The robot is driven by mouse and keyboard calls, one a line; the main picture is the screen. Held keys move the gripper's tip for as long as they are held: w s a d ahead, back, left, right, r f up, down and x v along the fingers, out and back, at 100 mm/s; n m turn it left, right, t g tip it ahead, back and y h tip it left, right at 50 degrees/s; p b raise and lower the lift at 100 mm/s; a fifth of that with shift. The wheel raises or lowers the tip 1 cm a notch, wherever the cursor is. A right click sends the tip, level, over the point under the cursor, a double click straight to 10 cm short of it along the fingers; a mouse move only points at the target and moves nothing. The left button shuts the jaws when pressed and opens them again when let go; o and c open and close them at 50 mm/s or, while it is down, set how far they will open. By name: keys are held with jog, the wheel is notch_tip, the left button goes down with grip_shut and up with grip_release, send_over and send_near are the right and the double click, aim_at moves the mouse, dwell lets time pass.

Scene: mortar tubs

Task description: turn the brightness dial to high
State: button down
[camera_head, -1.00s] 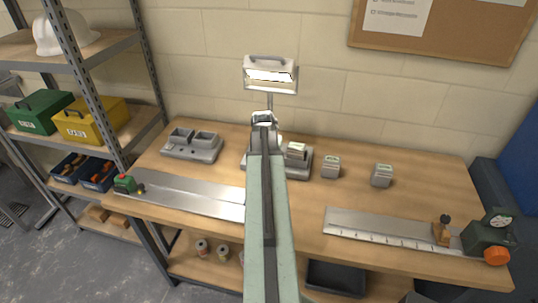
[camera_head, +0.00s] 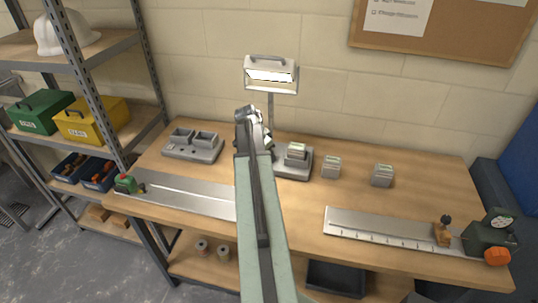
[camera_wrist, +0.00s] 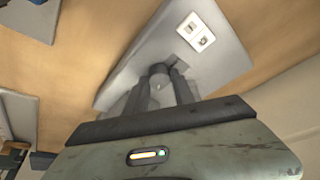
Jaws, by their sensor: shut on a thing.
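The work lamp (camera_head: 270,72) stands at the back of the bench, its panel lit bright white. Its grey base (camera_head: 293,171) is partly hidden behind my arm. In the wrist view the grey lamp base (camera_wrist: 225,65) fills the upper middle, with a white switch plate (camera_wrist: 195,32) on it. A short dark round knob (camera_wrist: 159,70), likely the brightness dial, stands between the two dark fingers of my gripper (camera_wrist: 160,84). My gripper is shut on it. The dial's marks cannot be read, and the dial is hidden in the head view.
Grey blocks (camera_head: 331,167) (camera_head: 382,175) stand right of the base. A grey two-slot holder (camera_head: 193,146) is at the left. A metal strip (camera_head: 185,194) lies at front left, a ruled rail (camera_head: 385,229) at front right. The back right of the bench is clear.

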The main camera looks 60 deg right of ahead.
jog(key=shift+w+a, duration=0.1)
jog(key=shift+a, duration=0.05)
dwell(0.3)
jog(key=c, duration=1.1)
grip_release()
jog(key=p+v, duration=0.7)
jog(key=shift+w+r, duration=0.1)
jog(key=shift+r, duration=0.3)
